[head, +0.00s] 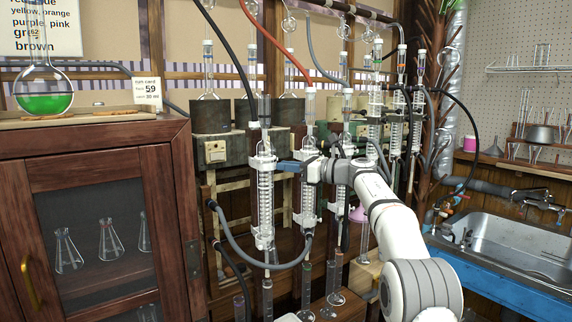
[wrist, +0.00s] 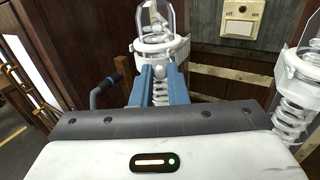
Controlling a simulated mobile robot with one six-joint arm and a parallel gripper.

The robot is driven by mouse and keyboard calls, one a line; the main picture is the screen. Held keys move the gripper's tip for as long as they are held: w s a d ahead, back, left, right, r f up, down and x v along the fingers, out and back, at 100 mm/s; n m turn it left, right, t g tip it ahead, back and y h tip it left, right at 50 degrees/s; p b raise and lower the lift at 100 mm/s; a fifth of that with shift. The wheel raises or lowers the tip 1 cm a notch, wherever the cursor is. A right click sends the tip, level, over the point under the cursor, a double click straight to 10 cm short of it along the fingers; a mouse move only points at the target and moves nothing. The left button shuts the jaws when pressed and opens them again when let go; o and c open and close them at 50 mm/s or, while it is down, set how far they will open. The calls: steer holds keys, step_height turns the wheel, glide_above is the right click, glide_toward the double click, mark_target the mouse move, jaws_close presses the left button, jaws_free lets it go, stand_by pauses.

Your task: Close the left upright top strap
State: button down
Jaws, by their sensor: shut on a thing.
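The left upright condenser (head: 265,205) is a clear glass column with a coil inside, standing upright in the head view. Its white top strap (head: 261,163) sits around its upper part, and the strap also shows in the wrist view (wrist: 160,47). My gripper (head: 281,166) reaches in from the right at strap height. In the wrist view its blue fingers (wrist: 159,76) are shut on the front of the strap. The fingers hide part of the strap's front, so I cannot tell whether its ends meet.
A second condenser (head: 309,190) stands close on the right, near my wrist. A grey hose (head: 232,243) loops below the strap. A wooden cabinet (head: 100,190) stands at left. A blue-edged sink (head: 500,245) lies at right.

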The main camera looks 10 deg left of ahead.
steer(key=shift+f, duration=0.15)
steer(key=c, duration=1.4)
jaws_free()
steer(key=shift+c, duration=0.2)
steer(key=shift+d, duration=0.1)
steer(key=s+d+b, duration=0.1)
steer(key=d, duration=0.6)
steer(key=shift+s+d, duration=0.15)
steer(key=shift+d, duration=0.1)
